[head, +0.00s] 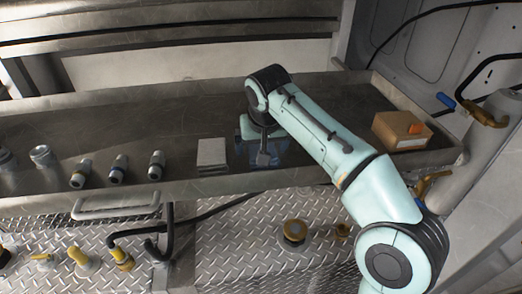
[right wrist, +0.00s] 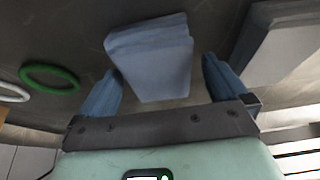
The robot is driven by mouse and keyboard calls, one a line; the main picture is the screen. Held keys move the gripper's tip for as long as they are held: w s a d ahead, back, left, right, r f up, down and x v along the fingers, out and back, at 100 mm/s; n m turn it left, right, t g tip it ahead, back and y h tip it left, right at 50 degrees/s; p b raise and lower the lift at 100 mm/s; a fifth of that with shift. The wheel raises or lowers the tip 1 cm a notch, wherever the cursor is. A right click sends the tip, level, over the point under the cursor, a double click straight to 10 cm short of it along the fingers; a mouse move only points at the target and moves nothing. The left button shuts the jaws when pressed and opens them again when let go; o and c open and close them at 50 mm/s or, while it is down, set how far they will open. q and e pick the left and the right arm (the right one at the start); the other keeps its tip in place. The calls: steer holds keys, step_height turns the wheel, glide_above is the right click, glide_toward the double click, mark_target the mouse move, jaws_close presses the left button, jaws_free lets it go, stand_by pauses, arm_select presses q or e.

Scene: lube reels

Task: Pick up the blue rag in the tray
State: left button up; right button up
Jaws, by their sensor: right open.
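The blue rag (right wrist: 150,62) is a folded, pale blue pad lying on the dark tray floor in the right wrist view. My right gripper (right wrist: 161,72) is open, with one blue finger on each side of the rag in the picture. Its fingers do not close on the rag; whether they touch it cannot be told. In the head view my right gripper (head: 262,156) points down into the metal tray (head: 330,174) near its front edge. My arm and gripper mostly hide the rag there. My left gripper is not in view.
A grey-white stack (head: 212,155) stands left of my right gripper. Several fittings (head: 119,168) stand farther left, and a cardboard box (head: 399,130) is at the tray's right end. A green ring (right wrist: 48,78) lies near the rag. The tray's rear middle is clear.

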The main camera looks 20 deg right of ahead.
steer(key=shift+f, duration=0.2)
stand_by(0.3)
steer(key=c, duration=1.1)
steer(key=shift+o, duration=0.2)
step_height(320, 180, up, 8)
steer(key=shift+r, duration=0.15)
steer(key=shift+w+r, duration=0.2)
steer(key=shift+r, duration=0.35)
steer(key=shift+s+r, duration=0.2)
steer(key=shift+r, duration=0.25)
